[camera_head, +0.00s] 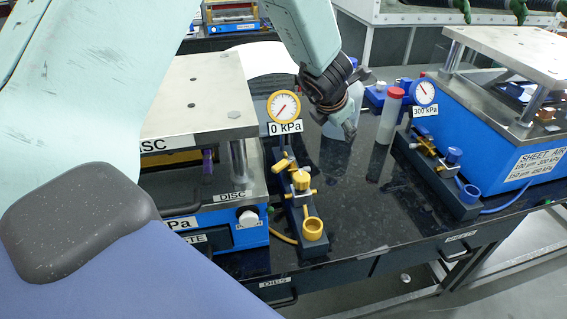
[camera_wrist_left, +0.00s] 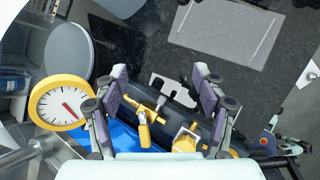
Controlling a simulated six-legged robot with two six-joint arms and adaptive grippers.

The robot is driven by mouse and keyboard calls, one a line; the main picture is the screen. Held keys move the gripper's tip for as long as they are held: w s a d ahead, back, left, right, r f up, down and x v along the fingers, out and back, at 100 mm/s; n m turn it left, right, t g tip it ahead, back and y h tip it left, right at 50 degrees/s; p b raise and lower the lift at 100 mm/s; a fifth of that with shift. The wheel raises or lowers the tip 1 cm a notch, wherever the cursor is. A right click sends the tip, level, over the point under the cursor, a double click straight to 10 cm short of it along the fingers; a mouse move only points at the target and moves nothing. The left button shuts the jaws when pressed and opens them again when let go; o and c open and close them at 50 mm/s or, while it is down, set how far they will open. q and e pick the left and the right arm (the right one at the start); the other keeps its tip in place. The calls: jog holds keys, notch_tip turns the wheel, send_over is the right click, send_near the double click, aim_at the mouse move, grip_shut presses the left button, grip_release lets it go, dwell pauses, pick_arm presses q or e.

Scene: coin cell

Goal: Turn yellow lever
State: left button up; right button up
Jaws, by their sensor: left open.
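The yellow-rimmed gauge (camera_head: 284,107) reads 0 kPa above a dark manifold (camera_head: 292,205) in the head view. Its yellow valve lever (camera_head: 301,182) and a yellow cup (camera_head: 313,228) are on the manifold. My left gripper (camera_head: 345,124) is above and behind the manifold, pointing down. In the left wrist view, the gripper (camera_wrist_left: 160,82) is open and empty. The yellow lever (camera_wrist_left: 144,133) shows below the fingertips, between the two fingers, with no visible contact. The gauge (camera_wrist_left: 62,104) is at the left there. My right gripper is not in view.
A press (camera_head: 235,185) labelled DISC stands left of the manifold. A blue-rimmed gauge (camera_head: 423,92) and second manifold (camera_head: 440,175) stand to the right, beside a blue press (camera_head: 510,135). A red-capped bottle (camera_head: 389,115) is between them. The dark tabletop (camera_head: 370,215) between the manifolds is clear.

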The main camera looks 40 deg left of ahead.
pick_arm(q)
jog(key=a+n+y, duration=0.2)
jog(key=a+n, duration=0.1)
jog(key=n, duration=0.2)
jog(key=n+g+y, duration=0.1)
jog(key=n+g, duration=0.6)
jog(key=n, duration=0.8)
send_near(281, 164)
jog(key=x, duration=0.8)
jog(key=shift+s, duration=0.15)
jog(key=shift+d, duration=0.1)
jog(key=shift+c, duration=0.5)
jog(key=shift+f, duration=0.1)
jog(key=c, duration=1.1)
